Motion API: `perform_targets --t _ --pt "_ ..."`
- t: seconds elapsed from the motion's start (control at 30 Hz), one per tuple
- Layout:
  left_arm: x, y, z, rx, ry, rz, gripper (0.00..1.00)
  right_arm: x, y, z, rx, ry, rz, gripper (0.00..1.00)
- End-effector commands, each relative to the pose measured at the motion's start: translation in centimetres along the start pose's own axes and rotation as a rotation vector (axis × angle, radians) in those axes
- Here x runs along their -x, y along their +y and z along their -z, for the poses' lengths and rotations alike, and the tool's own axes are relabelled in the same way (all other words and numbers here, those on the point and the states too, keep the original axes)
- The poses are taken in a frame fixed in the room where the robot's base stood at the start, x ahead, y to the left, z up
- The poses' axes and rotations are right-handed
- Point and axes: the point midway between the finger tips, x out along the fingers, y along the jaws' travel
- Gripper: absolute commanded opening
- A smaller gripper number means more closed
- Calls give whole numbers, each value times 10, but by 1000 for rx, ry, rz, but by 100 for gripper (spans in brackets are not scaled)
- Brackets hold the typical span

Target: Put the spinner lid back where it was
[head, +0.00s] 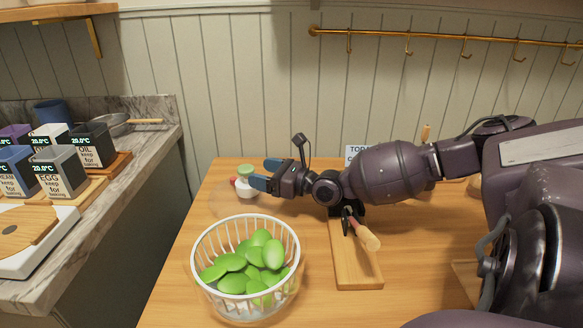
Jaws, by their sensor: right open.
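The salad spinner (290,228) stands uncovered at the front left of the wooden table. It is a white slatted basket in a clear bowl, with green leaves (235,262) inside. Behind it, near the table's left edge, is the spinner lid's small white and green knob (246,180) with a red bit at its left. The clear part around it is hard to make out. My right gripper (266,173) reaches in from the right with its blue-tipped fingers open at the knob. Whether they touch it I cannot tell. My left gripper is not in view.
A wooden board (357,265) with a light-handled tool (364,233) lies right of the spinner, below my right arm. A marble counter (150,133) on the left holds labelled boxes (92,145) and a pan (113,124). A brass hook rail (435,37) runs along the back wall.

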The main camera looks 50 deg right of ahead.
Motion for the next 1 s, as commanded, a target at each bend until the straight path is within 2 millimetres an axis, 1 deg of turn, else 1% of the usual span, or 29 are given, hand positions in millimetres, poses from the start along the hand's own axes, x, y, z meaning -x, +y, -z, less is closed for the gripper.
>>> perform_targets --t 0.03,0.3,0.5,0.67,1.0 --pt "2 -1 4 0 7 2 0 8 0 -4 2 -3 0 72" --pt "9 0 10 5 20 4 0 45 0 -3 2 -2 0 72" --pt "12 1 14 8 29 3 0 62 0 -2 1 -2 0 72" --pt "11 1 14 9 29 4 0 67 0 0 1 -1 -1 72" --pt "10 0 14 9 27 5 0 67 0 0 0 0 -1 72"
